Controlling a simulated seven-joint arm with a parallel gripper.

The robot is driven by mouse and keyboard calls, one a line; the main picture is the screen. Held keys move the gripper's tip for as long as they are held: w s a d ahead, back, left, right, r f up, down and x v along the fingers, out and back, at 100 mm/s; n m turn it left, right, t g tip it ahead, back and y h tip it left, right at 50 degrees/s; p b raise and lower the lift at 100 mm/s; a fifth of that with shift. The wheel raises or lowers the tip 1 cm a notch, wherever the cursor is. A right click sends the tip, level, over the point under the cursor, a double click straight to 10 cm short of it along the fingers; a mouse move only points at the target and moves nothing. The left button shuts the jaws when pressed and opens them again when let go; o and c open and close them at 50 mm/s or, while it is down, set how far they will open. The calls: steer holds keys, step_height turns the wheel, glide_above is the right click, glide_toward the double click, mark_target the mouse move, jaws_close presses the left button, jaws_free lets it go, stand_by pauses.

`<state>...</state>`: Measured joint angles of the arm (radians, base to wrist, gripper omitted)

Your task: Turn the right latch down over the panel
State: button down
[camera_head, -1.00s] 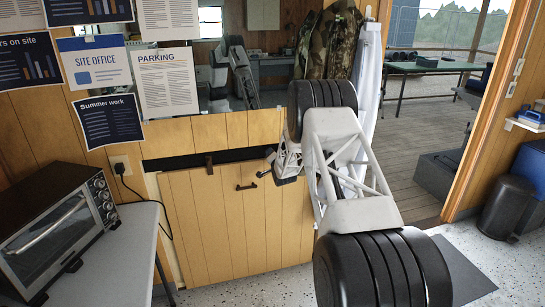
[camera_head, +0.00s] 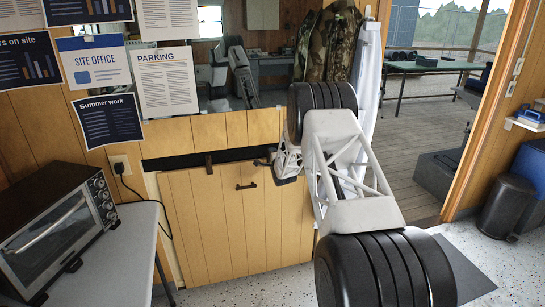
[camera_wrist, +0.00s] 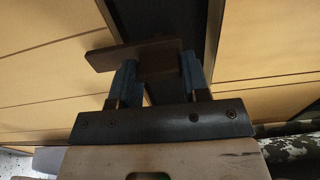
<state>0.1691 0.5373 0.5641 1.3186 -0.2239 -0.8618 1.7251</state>
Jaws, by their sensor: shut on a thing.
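The wooden panel (camera_head: 232,228), with a dark handle (camera_head: 246,187), stands upright below a dark gap. The left latch (camera_head: 208,164) is upright over the panel's top edge. My gripper (camera_head: 270,162) is at the panel's upper right. In the wrist view, my gripper (camera_wrist: 162,78) is shut on the right latch (camera_wrist: 110,57), a brown bar with one finger on each side. The latch spans part of the dark gap, and its free end overlaps the boards at left, on the side where floor shows. In the head view my gripper and arm mostly hide it.
A toaster oven (camera_head: 58,232) stands on a grey table (camera_head: 125,260) at left. A cable hangs from the wall socket (camera_head: 120,165) beside the panel. Jackets (camera_head: 328,45) hang behind my arm. A doorway and a black bin (camera_head: 507,207) are at right.

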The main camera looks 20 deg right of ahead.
stand_by(0.3)
steer(key=c, duration=0.6)
jaws_free()
steer(key=shift+s, duration=0.15)
steer(key=s, duration=0.7)
steer(key=shift+s, duration=0.25)
